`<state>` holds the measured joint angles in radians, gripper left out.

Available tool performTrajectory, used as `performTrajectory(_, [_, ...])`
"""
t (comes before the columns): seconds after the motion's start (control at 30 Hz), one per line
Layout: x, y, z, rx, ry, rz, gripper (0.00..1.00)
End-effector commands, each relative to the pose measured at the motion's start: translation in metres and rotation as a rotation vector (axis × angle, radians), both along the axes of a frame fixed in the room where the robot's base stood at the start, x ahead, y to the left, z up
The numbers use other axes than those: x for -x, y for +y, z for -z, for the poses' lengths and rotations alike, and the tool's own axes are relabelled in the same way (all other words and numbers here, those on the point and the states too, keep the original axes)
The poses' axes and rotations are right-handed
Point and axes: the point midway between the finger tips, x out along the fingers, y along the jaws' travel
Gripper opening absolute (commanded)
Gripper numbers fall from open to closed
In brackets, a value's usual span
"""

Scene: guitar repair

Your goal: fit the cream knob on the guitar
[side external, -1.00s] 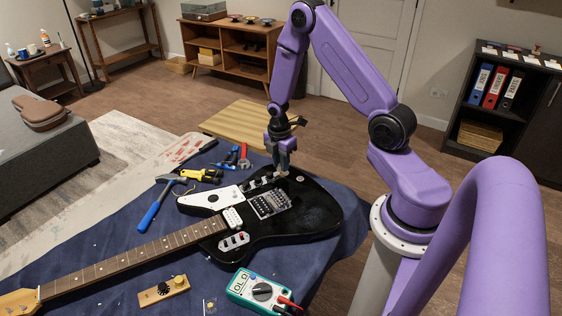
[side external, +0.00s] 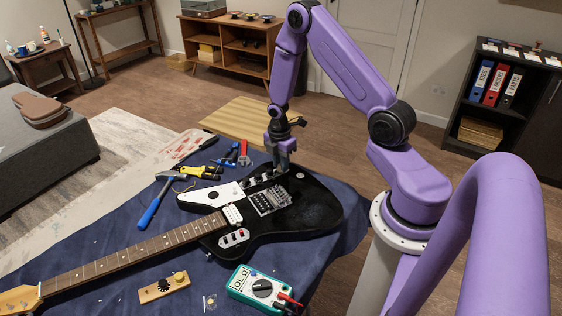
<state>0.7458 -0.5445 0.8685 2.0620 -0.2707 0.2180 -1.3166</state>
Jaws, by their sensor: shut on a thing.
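The black electric guitar (side external: 312,212) lies on its back on the blue cloth, with its neck toward the lower left. My gripper (side external: 281,168) points down over the far side of the guitar body, by the far end of the row of controls (side external: 258,180). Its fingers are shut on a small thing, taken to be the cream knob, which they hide. The fingertips are very close to the guitar's top. I cannot tell whether the knob touches a shaft there.
A wooden block (side external: 150,295) with a black and a yellowish knob lies in front. A teal multimeter (side external: 251,284) stands beside it.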

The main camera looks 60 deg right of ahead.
Motion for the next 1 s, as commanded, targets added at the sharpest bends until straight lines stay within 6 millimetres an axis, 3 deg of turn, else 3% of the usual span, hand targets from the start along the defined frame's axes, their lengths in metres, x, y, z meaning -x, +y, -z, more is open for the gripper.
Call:
performTrajectory(0.47, [0.0001, -0.0004, -0.0003, 0.0, 0.0, -0.001, 0.0])
performTrajectory(0.5, [0.0001, -0.0004, -0.0003, 0.0, 0.0, -0.001, 0.33])
performTrajectory(0.57, [0.0001, -0.0004, -0.0003, 0.0, 0.0, -0.001, 0.53])
performTrajectory(0.77, [0.0002, -0.0004, -0.0003, 0.0, 0.0, 0.0, 0.53])
performTrajectory(0.87, [0.0002, -0.0003, -0.0003, 0.0, 0.0, 0.0, 0.79])
performTrajectory(1.0, [0.0002, -0.0003, -0.0002, 0.0, 0.0, 0.0, 0.79])
